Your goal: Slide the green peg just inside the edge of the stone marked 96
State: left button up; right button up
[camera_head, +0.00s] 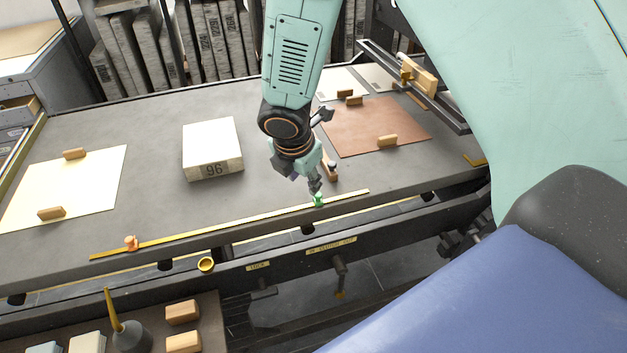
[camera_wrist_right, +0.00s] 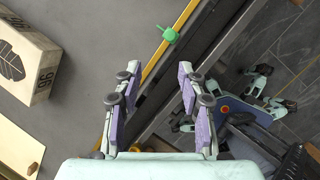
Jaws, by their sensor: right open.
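The stone marked 96 (camera_head: 211,148) is a thick pale block lying flat on the grey table, its number on the near side. It also shows at the left of the right wrist view (camera_wrist_right: 22,50), with a dark leaf drawing on top. The green peg (camera_head: 318,200) sits on a yellow ruled strip (camera_head: 240,221) along the table's near edge, right of the stone. In the right wrist view the peg (camera_wrist_right: 169,34) lies beyond my fingertips. My right gripper (camera_head: 299,178) is open and empty, close above the peg. My left gripper is not in view.
An orange peg (camera_head: 131,243) stands near the strip's left end. A cream sheet (camera_head: 75,185) with wooden blocks lies left, a brown sheet (camera_head: 370,128) with blocks right. A small wooden-handled tool (camera_head: 331,168) lies behind the gripper. Table between stone and strip is clear.

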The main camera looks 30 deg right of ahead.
aim_at(318, 195)
jog(key=d+f+n+b, duration=0.1)
jog(key=f, duration=0.1)
jog(key=d+f+b, duration=0.1)
jog(key=w+d+f+n+h+b, duration=0.1)
jog(key=f, duration=0.1)
jog(key=shift+f+n+g, duration=0.3)
jog(key=shift+f, duration=0.05)
jog(key=shift+d+f+b, duration=0.45)
jog(key=shift+f, duration=0.1)
jog(key=shift+w+a, duration=0.1)
jog(key=shift+a, duration=0.05)
grip_shut()
dwell(0.4)
